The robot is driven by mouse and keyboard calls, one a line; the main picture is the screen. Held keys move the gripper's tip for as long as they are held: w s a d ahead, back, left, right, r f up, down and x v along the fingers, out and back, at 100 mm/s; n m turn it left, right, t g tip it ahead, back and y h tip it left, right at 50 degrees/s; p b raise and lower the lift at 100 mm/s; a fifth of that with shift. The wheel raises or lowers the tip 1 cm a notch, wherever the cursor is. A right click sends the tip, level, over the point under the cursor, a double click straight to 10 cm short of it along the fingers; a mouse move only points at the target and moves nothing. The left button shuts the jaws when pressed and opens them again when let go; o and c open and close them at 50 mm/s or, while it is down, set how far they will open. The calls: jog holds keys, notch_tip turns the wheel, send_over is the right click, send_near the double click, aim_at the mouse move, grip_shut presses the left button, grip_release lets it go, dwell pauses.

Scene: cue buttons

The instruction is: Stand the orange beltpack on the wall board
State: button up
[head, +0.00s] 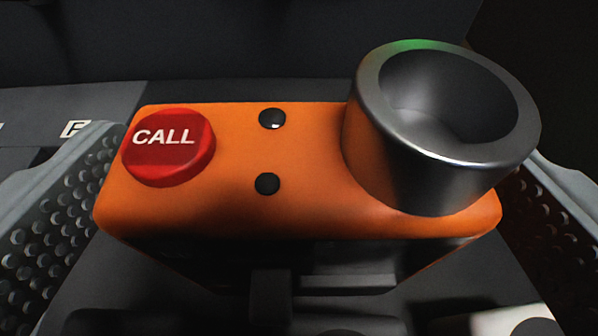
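The orange beltpack (300,205) fills the middle of the head view, its top face towards me. It has a red CALL button (168,147) on the left, two small black dots in the middle and a large dark metallic knob (440,125) on the right. My gripper (300,225) has one dimpled finger at the left of the beltpack and one at the right. Both fingers are close to its ends; I cannot tell whether they touch it. The beltpack's lower part is in shadow. I cannot make out the wall board for certain.
A dark grey surface with a white letter mark (75,128) lies behind at the left. A dark upright face (230,40) stands at the back. A pale object (500,322) shows at the bottom right edge. The far right is very dark.

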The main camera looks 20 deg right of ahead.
jog(key=c, duration=1.2)
notch_tip(320, 180, up, 10)
jog(key=shift+r, duration=0.1)
jog(key=shift+c, duration=0.2)
